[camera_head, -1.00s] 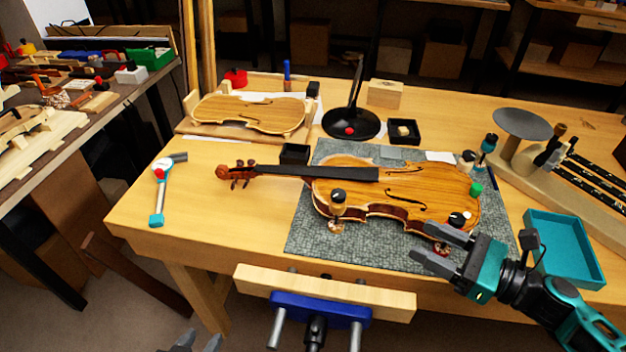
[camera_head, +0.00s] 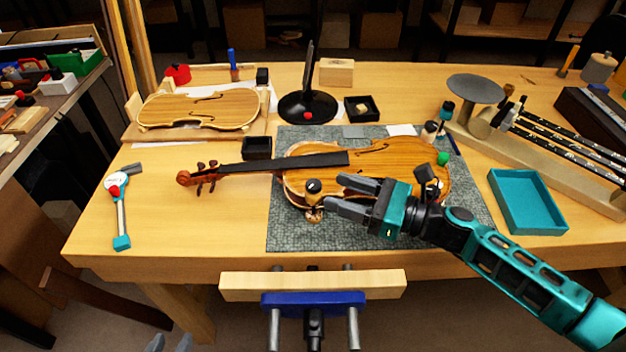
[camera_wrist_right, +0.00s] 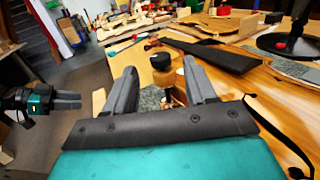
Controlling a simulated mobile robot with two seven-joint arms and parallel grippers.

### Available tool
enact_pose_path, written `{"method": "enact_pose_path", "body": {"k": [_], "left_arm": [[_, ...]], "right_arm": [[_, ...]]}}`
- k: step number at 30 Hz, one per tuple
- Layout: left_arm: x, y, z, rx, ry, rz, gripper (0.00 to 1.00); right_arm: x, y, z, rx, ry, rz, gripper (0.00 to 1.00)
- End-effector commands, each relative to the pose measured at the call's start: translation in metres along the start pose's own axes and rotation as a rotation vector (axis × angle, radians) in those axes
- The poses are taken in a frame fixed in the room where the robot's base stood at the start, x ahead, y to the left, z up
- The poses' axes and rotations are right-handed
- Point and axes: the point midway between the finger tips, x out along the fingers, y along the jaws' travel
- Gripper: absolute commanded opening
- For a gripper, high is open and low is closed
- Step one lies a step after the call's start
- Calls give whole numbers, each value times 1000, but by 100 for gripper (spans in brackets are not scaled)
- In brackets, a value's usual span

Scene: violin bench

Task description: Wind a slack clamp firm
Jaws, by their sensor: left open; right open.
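The violin (camera_head: 375,158) lies on a grey mat (camera_head: 285,236), its neck pointing left. A spool clamp (camera_head: 314,188) with a black knob and wooden body stands at the violin's near edge; it also shows in the right wrist view (camera_wrist_right: 163,76). My right gripper (camera_head: 345,190) is open, just right of this clamp, fingers pointing at it. In the wrist view the clamp appears between the fingertips, apparently untouched. A green-topped clamp (camera_head: 443,159) is at the violin's right end. My left gripper (camera_head: 170,344) is open at the bottom edge, far from the violin; the wrist view shows it too (camera_wrist_right: 66,101).
A teal tray (camera_head: 528,230) is at the right. A teal-handled tool (camera_head: 121,215) lies at the left. A black round-based stand (camera_head: 306,108) and small black boxes are behind the violin. A vise (camera_head: 313,286) juts from the front edge.

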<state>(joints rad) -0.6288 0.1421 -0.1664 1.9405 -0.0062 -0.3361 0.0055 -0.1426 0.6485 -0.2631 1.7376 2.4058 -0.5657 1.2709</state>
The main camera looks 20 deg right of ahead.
Motion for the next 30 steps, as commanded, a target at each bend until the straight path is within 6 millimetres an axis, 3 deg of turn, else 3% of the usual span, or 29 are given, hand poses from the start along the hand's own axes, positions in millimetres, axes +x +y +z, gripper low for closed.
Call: {"method": "enact_pose_path", "body": {"k": [3, 9, 23, 30], "left_arm": [[-2, 0, -2, 0, 0, 0, 43], [-3, -1, -4, 0, 0, -1, 43], [-3, -3, -6, 0, 3, -6, 43], [-2, -4, -8, 1, 8, -6, 43]], "right_arm": [[24, -1, 2, -1, -2, 0, 55], [51, 0, 1, -1, -1, -1, 55], [63, 0, 0, 0, 1, -1, 55], [62, 0, 0, 0, 1, 0, 33]]}}
